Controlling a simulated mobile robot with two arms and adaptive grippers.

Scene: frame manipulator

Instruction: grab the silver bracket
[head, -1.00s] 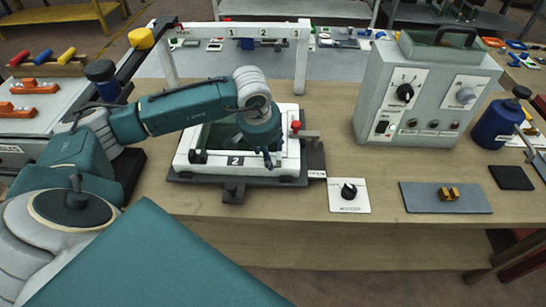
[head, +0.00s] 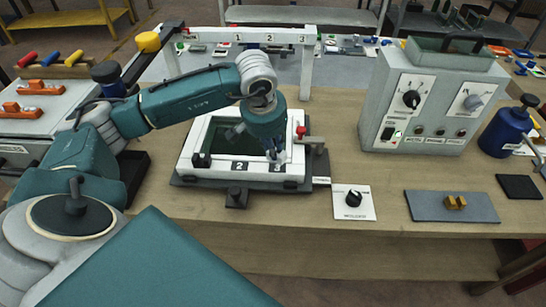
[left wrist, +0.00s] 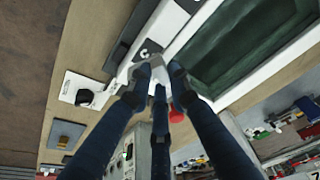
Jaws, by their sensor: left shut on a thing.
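My left gripper (head: 276,152) is at the near right corner of the white frame (head: 185,160), just above the label 3. In the left wrist view its dark fingers (left wrist: 158,77) are closed around a small light grey piece (left wrist: 151,66), which looks like the silver bracket. The fingers hide most of it, and I cannot tell whether it still touches the frame. The frame with its dark green pane (left wrist: 240,45) lies on a dark base on the wooden table. My right gripper is not in view.
A red knob (head: 301,131) stands beside the gripper on the right. A black dial on a white plate (head: 353,199), a grey mat with a brass block (head: 455,202) and a grey control box (head: 430,100) stand farther right. A white numbered rail (head: 265,14) rises behind.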

